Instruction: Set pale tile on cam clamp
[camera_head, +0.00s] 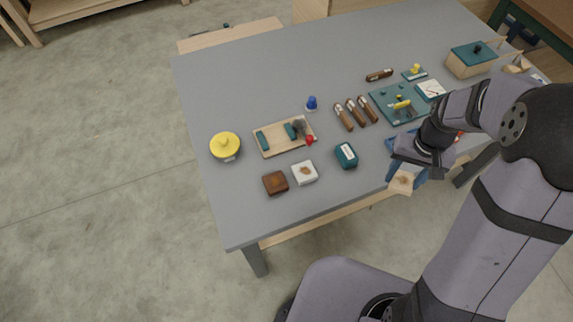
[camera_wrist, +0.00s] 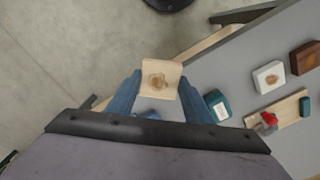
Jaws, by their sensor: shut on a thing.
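My gripper (camera_head: 405,172) has blue fingers and is shut on a pale wooden tile with a brown mark (camera_head: 401,185). The tile also shows between the fingertips in the wrist view (camera_wrist: 160,80), held off the table's front edge. A wooden board with teal pads (camera_head: 273,147) and a dark, red-tipped lever (camera_head: 309,140) lies left of the gripper. A teal board with a yellow lever (camera_head: 402,105) lies beyond the gripper. I cannot tell for certain which of these is the cam clamp.
A white tile (camera_head: 305,173), a brown block (camera_head: 275,182) and a teal block (camera_head: 346,155) stand near the front of the grey table (camera_head: 270,85). A yellow lidded pot (camera_head: 225,147) is at left. Several brown-handled tools (camera_head: 355,112) lie mid-table. The back left is clear.

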